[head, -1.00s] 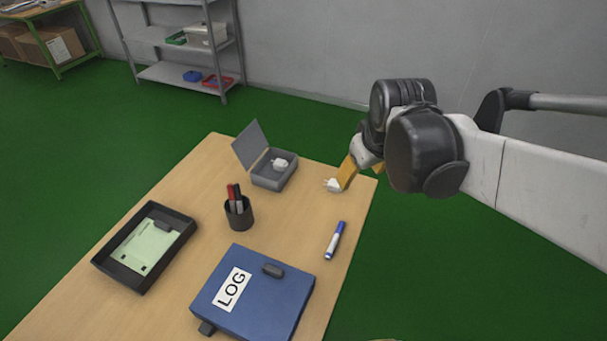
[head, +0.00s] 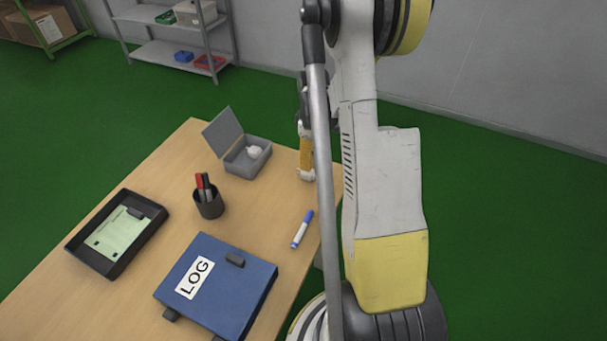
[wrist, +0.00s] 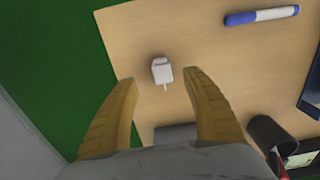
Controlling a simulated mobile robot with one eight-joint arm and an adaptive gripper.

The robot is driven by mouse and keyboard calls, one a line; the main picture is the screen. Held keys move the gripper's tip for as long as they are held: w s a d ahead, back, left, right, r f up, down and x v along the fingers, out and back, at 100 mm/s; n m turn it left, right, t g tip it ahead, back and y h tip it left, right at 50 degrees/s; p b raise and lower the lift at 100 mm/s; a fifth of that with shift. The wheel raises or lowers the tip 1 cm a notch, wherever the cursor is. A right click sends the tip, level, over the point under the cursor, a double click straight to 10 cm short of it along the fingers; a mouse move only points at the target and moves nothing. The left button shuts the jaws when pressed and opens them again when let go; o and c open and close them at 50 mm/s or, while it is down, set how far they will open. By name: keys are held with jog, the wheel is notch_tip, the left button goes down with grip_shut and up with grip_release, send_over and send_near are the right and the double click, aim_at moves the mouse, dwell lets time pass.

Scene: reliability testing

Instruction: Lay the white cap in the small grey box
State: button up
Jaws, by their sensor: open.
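The small grey box (head: 246,163) stands at the table's far end, its lid raised on the left. A white piece (head: 255,151) lies inside it. Another small white piece (head: 306,176) is on the table right of the box; I cannot tell which of the two is the white cap. In the wrist view the table piece (wrist: 162,70) has a thin stub and shows between my gripper's open yellow fingers (wrist: 160,79), apart from both. In the head view my gripper (head: 306,165) points down at this piece, partly hidden by my arm.
A black pen cup (head: 209,205), a blue LOG binder (head: 228,285), a black tray (head: 79,243) and a blue-and-white marker (head: 302,229) stand or lie nearer. The table (head: 140,175) is bare left of the box. Its right edge is close to the marker.

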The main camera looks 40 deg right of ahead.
aim_at(310, 172)
jog(key=f+b, duration=0.1)
jog(key=f, duration=0.3)
jog(key=f+b, duration=0.2)
jog(key=f, duration=0.1)
jog(key=shift+w+a+f, duration=0.15)
jog(key=shift+a+f, duration=0.05)
jog(key=shift+f, duration=0.15)
jog(key=shift+r, duration=0.1)
jog(key=c, duration=1)
